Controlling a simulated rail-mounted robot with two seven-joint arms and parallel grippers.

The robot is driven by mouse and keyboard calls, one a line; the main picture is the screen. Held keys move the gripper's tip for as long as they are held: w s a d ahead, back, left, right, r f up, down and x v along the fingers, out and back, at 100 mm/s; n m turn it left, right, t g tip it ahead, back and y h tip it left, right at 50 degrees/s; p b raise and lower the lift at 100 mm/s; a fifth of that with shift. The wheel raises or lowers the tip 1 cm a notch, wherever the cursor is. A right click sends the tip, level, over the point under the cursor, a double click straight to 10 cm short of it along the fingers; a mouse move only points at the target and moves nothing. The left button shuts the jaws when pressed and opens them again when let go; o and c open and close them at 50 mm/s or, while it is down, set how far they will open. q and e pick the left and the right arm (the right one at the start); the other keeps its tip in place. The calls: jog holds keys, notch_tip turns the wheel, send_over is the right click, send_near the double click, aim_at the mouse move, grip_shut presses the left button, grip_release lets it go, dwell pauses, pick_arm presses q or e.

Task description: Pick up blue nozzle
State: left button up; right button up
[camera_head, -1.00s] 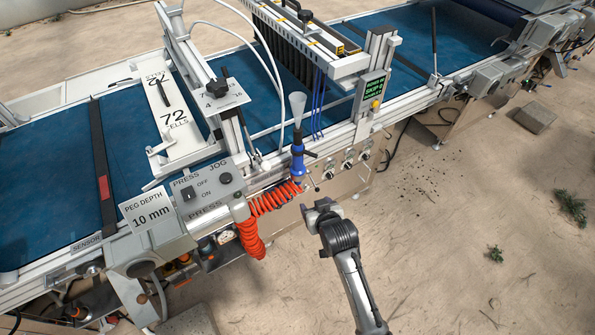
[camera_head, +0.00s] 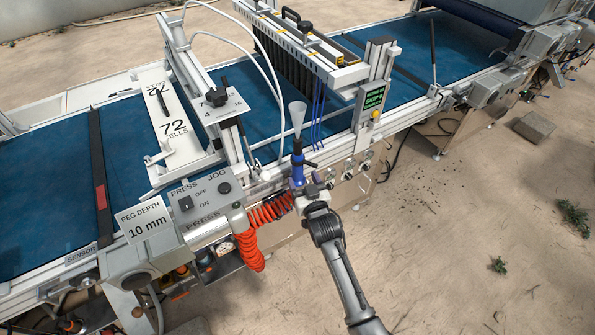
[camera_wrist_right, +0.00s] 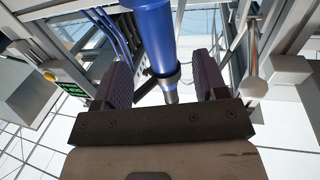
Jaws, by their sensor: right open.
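The blue nozzle (camera_head: 297,167) stands upright at the front rail of the seeder, with a dark collar and a clear flared cone on top. An orange coiled hose (camera_head: 262,218) hangs beside its lower end. My right gripper (camera_head: 309,190) is at the nozzle's lower part. In the right wrist view the nozzle's blue body (camera_wrist_right: 153,35) runs between the two open fingers of the gripper (camera_wrist_right: 166,85), with a visible gap to each. My left gripper is not in view.
A grey press and jog switch box (camera_head: 205,200) and a peg depth box (camera_head: 148,232) stand left of the nozzle.

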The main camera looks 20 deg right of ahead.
aim_at(300, 172)
jog(key=shift+w, duration=0.9)
jog(key=shift+w+d+b, duration=0.1)
jog(key=shift+w+b, duration=0.35)
jog(key=shift+w, duration=0.1)
jog(key=w+b, duration=0.1)
jog(key=w, duration=0.2)
jog(key=shift+w+d+r, duration=0.1)
jog(key=shift+w+r, duration=0.05)
jog(key=shift+w+b, duration=0.3)
jog(key=shift+w, duration=0.15)
